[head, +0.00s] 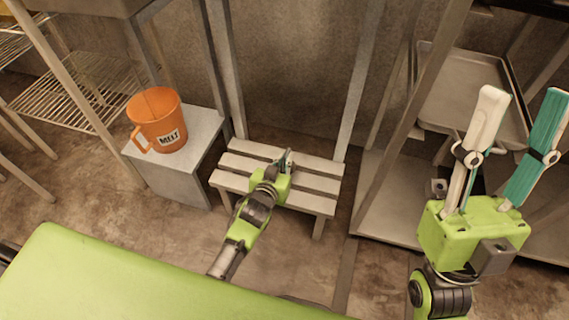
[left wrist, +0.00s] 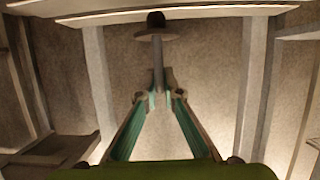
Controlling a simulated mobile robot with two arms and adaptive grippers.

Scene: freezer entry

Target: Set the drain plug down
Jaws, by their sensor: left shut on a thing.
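The drain plug (left wrist: 157,33) shows in the left wrist view as a dark disc with a small knob on top and a grey stem below. My left gripper (left wrist: 165,97) is shut on the stem, with the disc beyond the fingertips. In the head view my left gripper (head: 286,160) is over the slatted bench (head: 315,185); the plug is too small there to make out clearly, and I cannot tell whether it touches the slats. My right gripper (head: 524,93) is raised at the right, fingers spread and empty.
An orange jug (head: 158,122) marked "MELT" stands on a grey block (head: 180,178) left of the bench. A wire rack (head: 75,85) is at the far left. A metal shelf with a tray (head: 460,95) is at the right. Bench slats right of my left gripper are bare.

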